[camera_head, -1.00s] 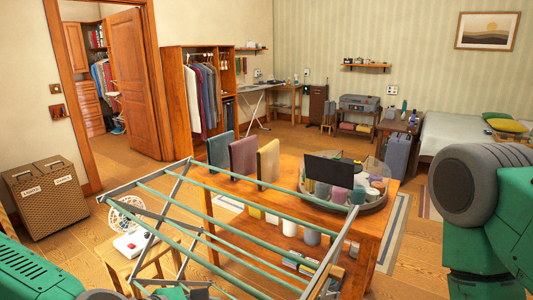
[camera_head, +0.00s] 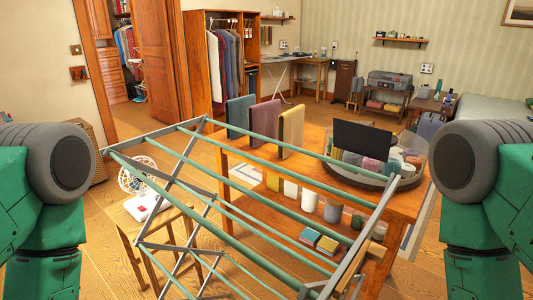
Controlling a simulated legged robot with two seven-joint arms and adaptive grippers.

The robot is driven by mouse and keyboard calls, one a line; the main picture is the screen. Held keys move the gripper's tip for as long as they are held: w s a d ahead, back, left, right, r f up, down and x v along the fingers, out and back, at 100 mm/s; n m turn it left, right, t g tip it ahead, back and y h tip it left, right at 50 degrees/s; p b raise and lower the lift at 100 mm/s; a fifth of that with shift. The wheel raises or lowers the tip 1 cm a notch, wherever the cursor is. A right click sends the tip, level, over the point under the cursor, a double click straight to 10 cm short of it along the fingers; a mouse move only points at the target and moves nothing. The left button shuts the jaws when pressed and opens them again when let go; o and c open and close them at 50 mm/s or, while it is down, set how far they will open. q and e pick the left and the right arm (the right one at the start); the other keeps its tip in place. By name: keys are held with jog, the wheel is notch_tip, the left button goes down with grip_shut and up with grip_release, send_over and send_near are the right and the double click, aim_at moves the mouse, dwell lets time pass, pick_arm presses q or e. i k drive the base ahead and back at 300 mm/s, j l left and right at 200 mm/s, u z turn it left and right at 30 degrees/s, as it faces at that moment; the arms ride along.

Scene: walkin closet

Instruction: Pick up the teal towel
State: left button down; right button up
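The teal towel (camera_head: 240,116) hangs upright at the left end of a row of three towels at the far left end of the wooden table (camera_head: 404,206). The mauve towel (camera_head: 265,123) is beside it, then the beige towel (camera_head: 291,130). My green and grey arms show at the left and right edges of the head view. Neither gripper shows, and both arms are well apart from the towels.
A drying rack (camera_head: 250,205) with green bars stands between me and the table. A round tray (camera_head: 352,174) with rolled towels and a dark panel (camera_head: 363,139) is on the table's right part. A wooden stool (camera_head: 125,220) carries a fan (camera_head: 136,175) at the left.

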aim_at(237, 109)
jog(key=k, duration=0.4)
jog(key=k+u, duration=0.1)
jog(key=u, duration=0.75)
jog(key=k+j+u, duration=0.1)
jog(key=u, duration=0.3)
jog(key=i+j+u, duration=0.25)
jog(key=i+u, duration=0.65)
jog(key=i, duration=0.15)
jog(key=i+j+z, duration=0.2)
jog(key=i, duration=0.6)
jog(key=i+z, duration=0.35)
jog(key=i, duration=1.3)
jog(key=i+z, duration=0.25)
jog(key=i, duration=0.25)
jog(key=i+j+z, duration=0.1)
jog(key=i+z, duration=0.15)
jog(key=i, duration=0.25)
jog(key=i+j+z, duration=0.25)
jog(key=i, duration=0.25)
jog(key=i+l+z, duration=0.25)
jog(key=i+z, duration=0.7)
jog(key=i, duration=0.15)
jog(key=i+j+z, duration=0.1)
jog(key=i+z, duration=0.4)
jog(key=i, duration=0.05)
